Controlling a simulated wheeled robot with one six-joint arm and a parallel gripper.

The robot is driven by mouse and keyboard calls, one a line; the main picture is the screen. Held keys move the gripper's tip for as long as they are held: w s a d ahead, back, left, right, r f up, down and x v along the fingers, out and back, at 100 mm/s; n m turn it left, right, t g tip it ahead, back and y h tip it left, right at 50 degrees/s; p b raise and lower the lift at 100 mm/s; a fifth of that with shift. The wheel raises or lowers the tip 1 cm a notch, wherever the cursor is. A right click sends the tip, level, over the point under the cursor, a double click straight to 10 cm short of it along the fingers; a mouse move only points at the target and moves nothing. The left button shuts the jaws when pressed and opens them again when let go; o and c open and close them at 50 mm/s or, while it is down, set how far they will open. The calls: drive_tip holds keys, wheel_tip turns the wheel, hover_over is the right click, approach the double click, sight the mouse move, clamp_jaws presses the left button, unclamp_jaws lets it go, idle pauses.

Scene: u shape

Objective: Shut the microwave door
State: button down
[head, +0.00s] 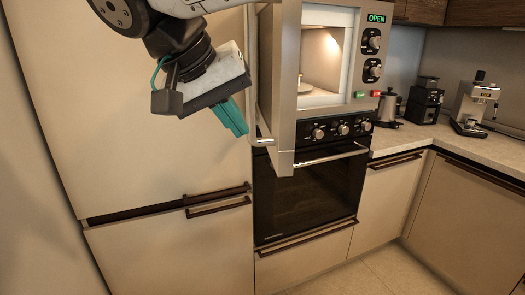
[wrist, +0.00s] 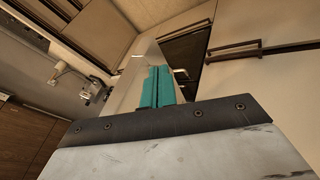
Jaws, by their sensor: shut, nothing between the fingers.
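The microwave (head: 368,100) is built in above the oven, and its green display reads OPEN. Its door (head: 284,90) stands open and points out toward me, seen nearly edge-on, with a vertical metal handle (head: 252,75) on its left face. The lit cavity with a plate (head: 312,98) shows to the right of the door. My gripper (head: 238,122) is shut and empty, with its teal fingers just left of the door's lower part near the handle. I cannot tell whether they touch. In the wrist view the shut fingers (wrist: 157,88) point toward a pale panel.
The oven (head: 310,195) with its bar handle is below the microwave. A tall cabinet (head: 150,130) fills the left. A coffee grinder (head: 424,101) and an espresso machine (head: 474,105) stand on the right counter (head: 440,135). The floor (head: 350,280) at the front is clear.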

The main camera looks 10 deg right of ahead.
drive_tip(key=a, duration=0.4)
approach(275, 167)
wheel_tip(275, 167, down, 4)
drive_tip(key=shift+w+d+r+t, duration=0.1)
drive_tip(key=shift+w+d+t, duration=0.15)
drive_tip(key=shift+d, duration=0.25)
drive_tip(key=shift+w+d+r+t, duration=0.15)
drive_tip(key=shift+w+d, duration=0.1)
drive_tip(key=shift+d, duration=0.3)
drive_tip(key=shift+f, duration=0.1)
